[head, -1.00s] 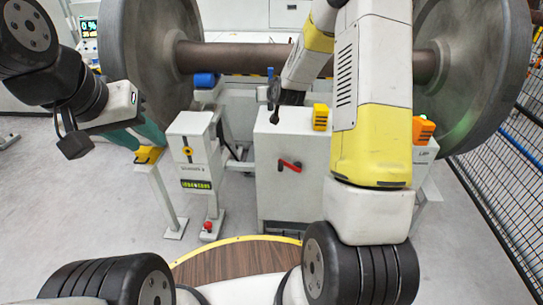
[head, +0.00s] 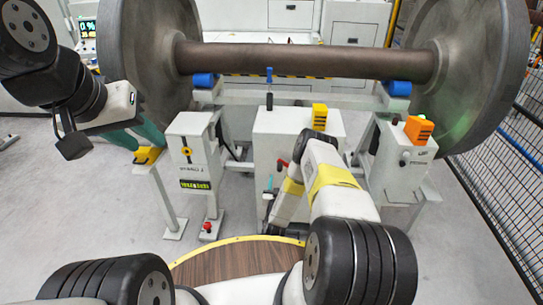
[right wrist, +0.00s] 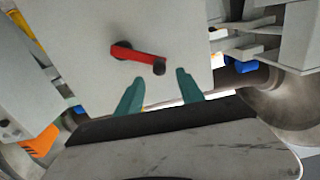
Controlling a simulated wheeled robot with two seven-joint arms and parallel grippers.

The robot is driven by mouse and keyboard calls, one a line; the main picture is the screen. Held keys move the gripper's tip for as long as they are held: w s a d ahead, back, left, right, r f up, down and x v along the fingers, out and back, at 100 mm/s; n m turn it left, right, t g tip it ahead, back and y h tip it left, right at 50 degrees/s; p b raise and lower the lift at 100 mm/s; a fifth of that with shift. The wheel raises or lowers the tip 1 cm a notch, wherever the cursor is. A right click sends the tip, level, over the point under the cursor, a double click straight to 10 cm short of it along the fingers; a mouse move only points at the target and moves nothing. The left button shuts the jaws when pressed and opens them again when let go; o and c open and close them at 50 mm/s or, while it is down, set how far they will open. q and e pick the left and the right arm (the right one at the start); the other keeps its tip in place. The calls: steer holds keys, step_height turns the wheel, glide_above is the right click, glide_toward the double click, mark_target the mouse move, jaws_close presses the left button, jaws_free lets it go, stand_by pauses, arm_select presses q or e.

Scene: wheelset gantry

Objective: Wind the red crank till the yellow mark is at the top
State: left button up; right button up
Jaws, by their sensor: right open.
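The red crank (head: 284,163) is on the front of a light grey box (head: 270,135), mostly hidden by my right arm in the head view. In the right wrist view the red crank (right wrist: 132,52) shows whole, its dark knob (right wrist: 159,68) at the lower right end. My right gripper (right wrist: 159,78) is open, its two teal fingers apart, with the knob in line with the gap and nothing held. My left gripper (head: 150,136) is at the left; its finger opening is unclear. A small yellow dot (head: 187,152) shows on a post's dark slot; I cannot tell if it is the yellow mark.
A large wheelset axle (head: 300,60) spans the back between two wheels, above blue rollers (head: 397,88). A yellow block (head: 319,117) sits on the grey box and an orange one (head: 418,130) on the right stand. Mesh fencing (head: 490,165) runs along the right.

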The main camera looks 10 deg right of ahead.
mark_target(279, 171)
steer(key=x, duration=0.7)
steer(key=shift+w+d+f, duration=0.1)
steer(key=shift+w, duration=0.15)
jaws_close()
stand_by(1.2)
